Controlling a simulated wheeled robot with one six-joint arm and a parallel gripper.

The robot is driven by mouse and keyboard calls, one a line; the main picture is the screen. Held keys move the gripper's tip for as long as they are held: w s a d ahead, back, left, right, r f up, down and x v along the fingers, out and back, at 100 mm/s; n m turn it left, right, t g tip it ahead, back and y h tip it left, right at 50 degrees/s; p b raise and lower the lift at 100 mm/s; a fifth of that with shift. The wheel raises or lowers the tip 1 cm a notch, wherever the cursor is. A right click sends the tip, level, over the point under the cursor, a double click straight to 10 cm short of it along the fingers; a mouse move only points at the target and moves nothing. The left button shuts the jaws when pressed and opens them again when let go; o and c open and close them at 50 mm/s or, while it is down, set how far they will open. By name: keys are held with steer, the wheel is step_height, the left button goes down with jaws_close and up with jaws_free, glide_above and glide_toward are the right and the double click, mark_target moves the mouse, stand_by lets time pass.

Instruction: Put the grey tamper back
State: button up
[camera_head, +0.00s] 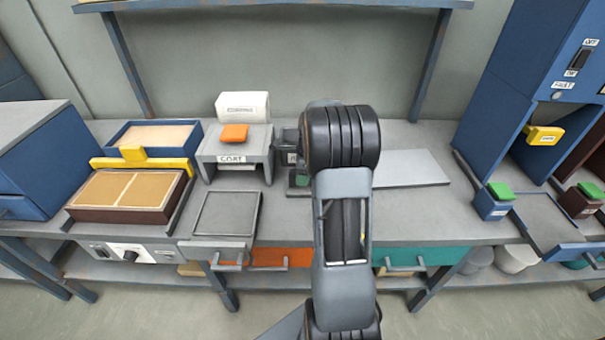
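My arm rises through the middle of the view, and its black ribbed wrist covers the area behind it. My gripper is mostly hidden behind this wrist; only a small dark grey part (287,136) shows at its left side. I cannot see the fingertips or whether they hold anything. I cannot make out the grey tamper for sure. A grey labelled stand (292,159) is partly hidden behind my arm, with a small green patch (300,180) low in it. Left of it is a grey stand labelled COAT (234,158), with an orange block (234,132) on top.
A brown tray (75,205) with tan panels, a yellow bar (142,160) and a blue tray (115,135) are left. A grey plate (410,168) lies right of my arm. A blue machine (520,85) and green-topped blocks (492,203) stand right. A shelf (270,4) hangs above.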

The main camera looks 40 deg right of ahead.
step_height(320, 180, up, 12)
steer(key=s+d+p, duration=0.1)
steer(key=p, duration=0.1)
steer(key=s+a+r+n+h, duration=0.1)
steer(key=s+a+n, duration=0.2)
steer(key=a+n, duration=0.45)
steer(key=s+a+r+n, duration=0.1)
steer(key=s+a+n, duration=0.2)
steer(key=a+n, duration=0.4)
steer(key=s+a+f+n+t, duration=0.2)
steer(key=s+a+f+n, duration=0.1)
steer(key=s+a+n, duration=0.6)
steer(key=shift+s+f+n, duration=0.15)
steer(key=shift+s+n, duration=0.05)
steer(key=shift+n, duration=0.75)
step_height(320, 180, up, 9)
steer(key=p, duration=0.7)
steer(key=shift+a+t+p, duration=0.15)
steer(key=shift+t+p, duration=0.15)
steer(key=shift+p, duration=0.05)
steer(key=shift+s, duration=0.1)
